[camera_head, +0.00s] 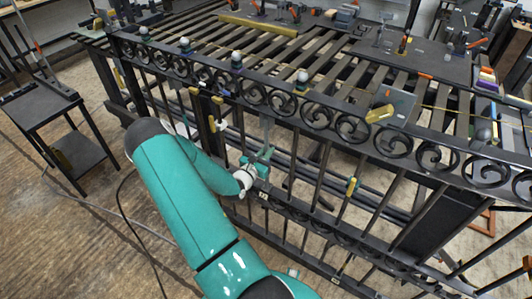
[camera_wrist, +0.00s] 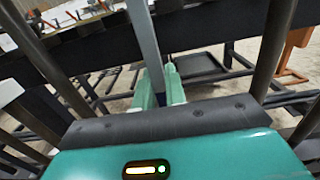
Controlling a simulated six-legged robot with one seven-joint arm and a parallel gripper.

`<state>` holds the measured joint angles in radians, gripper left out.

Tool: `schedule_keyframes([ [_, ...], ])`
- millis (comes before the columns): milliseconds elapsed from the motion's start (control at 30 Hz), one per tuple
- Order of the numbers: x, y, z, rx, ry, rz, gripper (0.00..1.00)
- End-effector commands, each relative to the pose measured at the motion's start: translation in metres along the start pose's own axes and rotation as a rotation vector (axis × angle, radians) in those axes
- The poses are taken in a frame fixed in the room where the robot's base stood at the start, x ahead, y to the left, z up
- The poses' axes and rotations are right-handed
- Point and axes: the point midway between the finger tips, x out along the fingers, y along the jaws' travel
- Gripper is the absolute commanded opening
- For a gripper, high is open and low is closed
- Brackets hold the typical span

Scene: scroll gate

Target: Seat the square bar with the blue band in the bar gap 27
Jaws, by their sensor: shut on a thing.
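My gripper (camera_head: 258,166) is at the front of the black scroll gate (camera_head: 310,112), below its scroll row. It is shut on an upright grey square bar (camera_head: 266,134), which rises from the jaws toward the scroll row. In the wrist view the bar (camera_wrist: 145,45) runs up from between the two pale green fingers (camera_wrist: 160,88) and leaves the top of the picture. The bar's lower end is hidden. I cannot tell whether either end touches a rail. No gap number is readable, so gap 27 cannot be picked out.
Dark fixed bars stand on both sides of my gripper; one is close at right in the wrist view (camera_wrist: 272,50). Yellow pieces (camera_head: 351,186) sit on some bars. A slatted bench (camera_head: 330,48) with tools lies behind the gate. A small dark table (camera_head: 40,108) stands at left.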

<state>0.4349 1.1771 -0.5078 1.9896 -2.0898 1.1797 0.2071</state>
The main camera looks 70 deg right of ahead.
Motion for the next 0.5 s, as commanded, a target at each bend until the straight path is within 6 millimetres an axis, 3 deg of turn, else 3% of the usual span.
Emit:
schedule_keyframes([
  [467,0.0025,-0.0006,-0.0039,-0.004,0.021,0.001,0.0],
  [500,0.0024,-0.0005,-0.0039,-0.004,0.022,0.001,0.2],
])
